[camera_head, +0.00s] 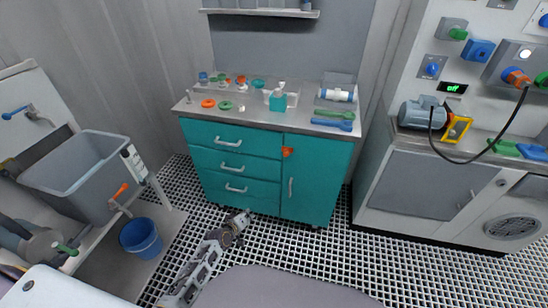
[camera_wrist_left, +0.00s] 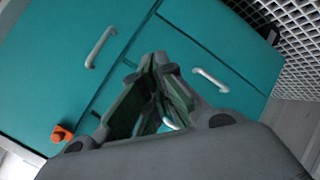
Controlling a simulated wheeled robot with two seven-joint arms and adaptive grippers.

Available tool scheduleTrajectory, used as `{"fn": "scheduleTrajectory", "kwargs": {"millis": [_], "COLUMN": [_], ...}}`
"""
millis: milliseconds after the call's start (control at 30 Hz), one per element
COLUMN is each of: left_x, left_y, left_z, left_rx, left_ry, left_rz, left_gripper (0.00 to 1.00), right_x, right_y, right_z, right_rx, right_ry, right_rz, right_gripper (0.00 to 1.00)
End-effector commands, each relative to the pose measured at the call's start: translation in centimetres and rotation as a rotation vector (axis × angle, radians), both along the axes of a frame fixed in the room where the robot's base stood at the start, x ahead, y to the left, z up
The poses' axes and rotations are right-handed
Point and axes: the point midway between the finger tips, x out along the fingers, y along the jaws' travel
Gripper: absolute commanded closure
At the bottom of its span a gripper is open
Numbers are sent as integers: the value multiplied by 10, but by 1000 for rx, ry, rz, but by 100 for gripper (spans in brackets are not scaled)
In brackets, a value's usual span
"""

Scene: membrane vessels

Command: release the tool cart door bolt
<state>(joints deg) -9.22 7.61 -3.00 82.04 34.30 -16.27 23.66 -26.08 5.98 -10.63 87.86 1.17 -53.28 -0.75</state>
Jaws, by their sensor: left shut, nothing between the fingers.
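The teal tool cart (camera_head: 228,142) has drawers on its left and a door (camera_head: 318,182) with a pale vertical handle (camera_head: 291,187) on its right. The orange door bolt (camera_head: 287,151) sits near the door's top left edge. In the left wrist view the bolt (camera_wrist_left: 62,133) shows at the lower left, clear of the fingers, with the door handle (camera_wrist_left: 101,47) above it. My left gripper (camera_head: 241,218) is low in front of the cart, below the bolt. Its fingers (camera_wrist_left: 153,62) are shut and empty. My right gripper is out of view.
The cart top (camera_head: 262,117) carries several small parts and tools. A blue bucket (camera_head: 141,237) and a grey sink (camera_head: 85,170) stand at the left. A grey cabinet (camera_head: 415,185) stands at the right. The grated floor before the cart is mostly free.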

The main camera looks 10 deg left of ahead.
Motion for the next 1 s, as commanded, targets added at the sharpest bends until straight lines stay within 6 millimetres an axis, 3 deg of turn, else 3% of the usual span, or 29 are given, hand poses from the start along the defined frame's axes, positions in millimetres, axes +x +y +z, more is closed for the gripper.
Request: {"fn": "scheduleTrajectory", "kwargs": {"millis": [300, 700, 833, 1000], "left_x": [49, 77, 79, 80], "left_y": [-3, -7, -9, -9], "left_z": [85, 197, 222, 238], "left_rx": [-190, -425, -478, -511], "left_ry": [-161, -339, -376, -398], "left_rz": [61, 81, 79, 76], "left_gripper": [100, 100, 100, 100], "right_x": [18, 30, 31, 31], "right_y": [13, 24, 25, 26], "right_z": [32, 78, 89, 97], "right_rx": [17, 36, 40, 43], "right_ry": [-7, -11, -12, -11], "right_rz": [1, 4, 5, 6], "right_gripper": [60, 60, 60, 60]}}
